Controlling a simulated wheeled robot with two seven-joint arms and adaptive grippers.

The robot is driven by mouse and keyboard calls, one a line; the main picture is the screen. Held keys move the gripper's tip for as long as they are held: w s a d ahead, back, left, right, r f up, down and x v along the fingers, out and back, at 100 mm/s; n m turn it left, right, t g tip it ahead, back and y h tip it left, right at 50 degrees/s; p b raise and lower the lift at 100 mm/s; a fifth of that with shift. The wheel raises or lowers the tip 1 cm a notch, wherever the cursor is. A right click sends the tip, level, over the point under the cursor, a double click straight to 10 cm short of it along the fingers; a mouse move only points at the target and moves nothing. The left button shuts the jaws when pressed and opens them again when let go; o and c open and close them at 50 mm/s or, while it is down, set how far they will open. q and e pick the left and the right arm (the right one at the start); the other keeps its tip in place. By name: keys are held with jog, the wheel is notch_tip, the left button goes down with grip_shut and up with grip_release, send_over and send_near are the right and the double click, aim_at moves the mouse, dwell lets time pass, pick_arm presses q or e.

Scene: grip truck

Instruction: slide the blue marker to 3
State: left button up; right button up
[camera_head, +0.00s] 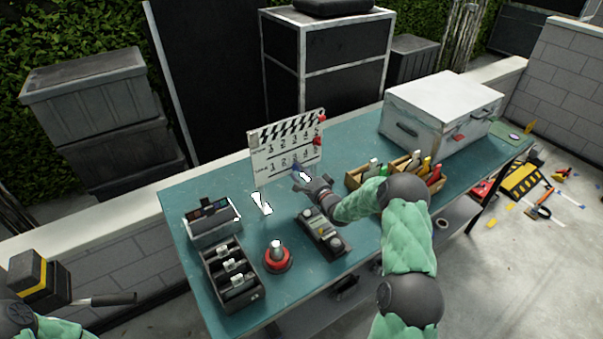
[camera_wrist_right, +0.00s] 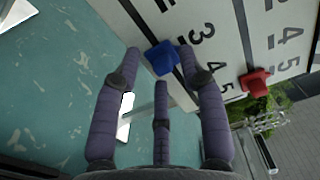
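The clapperboard (camera_head: 288,150) stands upright on the teal table, with numbered rows and red markers (camera_head: 320,142) on its right side. The blue marker (camera_wrist_right: 162,58) sits on a slot line of the board, beside the digits 3 and 4 in the right wrist view; its exact alignment is hard to tell. In the head view the blue marker (camera_head: 295,168) shows low on the board. My right gripper (camera_wrist_right: 162,62) has its fingers spread around it, with a gap at the left finger.
A red button (camera_head: 278,258), a control box (camera_head: 323,233) and a black rack (camera_head: 232,277) stand in front of the board. A wooden tray (camera_head: 357,176) of coloured items and a white case (camera_head: 440,110) are to the right.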

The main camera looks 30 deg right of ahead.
jog(key=shift+s+r, duration=0.1)
jog(key=s+d, duration=0.1)
jog(key=s, duration=1)
jog(key=shift+s, duration=0.4)
